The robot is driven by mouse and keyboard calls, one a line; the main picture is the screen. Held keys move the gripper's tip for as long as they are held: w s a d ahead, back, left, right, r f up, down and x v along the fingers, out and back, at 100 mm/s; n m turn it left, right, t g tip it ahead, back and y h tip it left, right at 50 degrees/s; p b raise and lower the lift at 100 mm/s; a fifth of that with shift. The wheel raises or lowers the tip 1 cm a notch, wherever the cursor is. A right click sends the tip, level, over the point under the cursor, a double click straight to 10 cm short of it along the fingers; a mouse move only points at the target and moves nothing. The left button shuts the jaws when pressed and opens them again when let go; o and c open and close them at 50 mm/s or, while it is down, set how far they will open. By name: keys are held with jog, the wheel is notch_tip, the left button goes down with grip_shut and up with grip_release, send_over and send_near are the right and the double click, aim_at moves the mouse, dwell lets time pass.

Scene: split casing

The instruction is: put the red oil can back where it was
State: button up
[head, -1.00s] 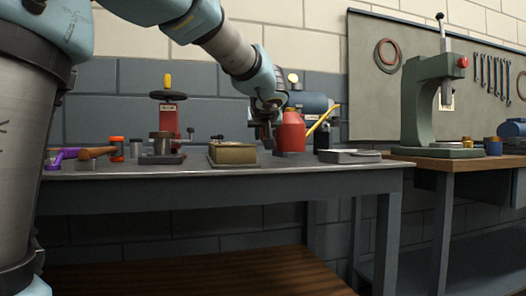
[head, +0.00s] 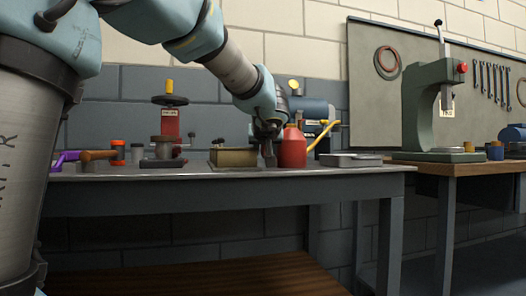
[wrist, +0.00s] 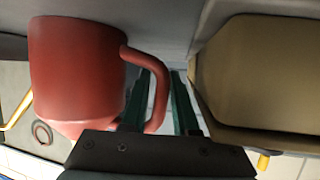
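The red oil can (head: 292,148) has a yellow spout (head: 320,135) pointing up to the right. It stands upright on the grey bench, or just at its surface, right of a tan box (head: 233,157). My gripper (head: 268,160) is at the can's left side, between can and box. In the wrist view, the can's body (wrist: 75,70) fills the left. Its loop handle (wrist: 161,85) lies between the dark green fingers (wrist: 162,105), which look closed on it. The can's underside is hidden, so exact contact with the bench cannot be told.
The tan box (wrist: 265,75) is close beside the fingers. A grey tray (head: 351,160) lies right of the can, and a blue machine (head: 312,110) is behind it. A green press (head: 432,110) stands on the right bench.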

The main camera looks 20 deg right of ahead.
jog(key=shift+r, duration=0.1)
jog(key=shift+r+p, duration=0.15)
jog(key=shift+p, duration=0.2)
jog(key=v, duration=1.2)
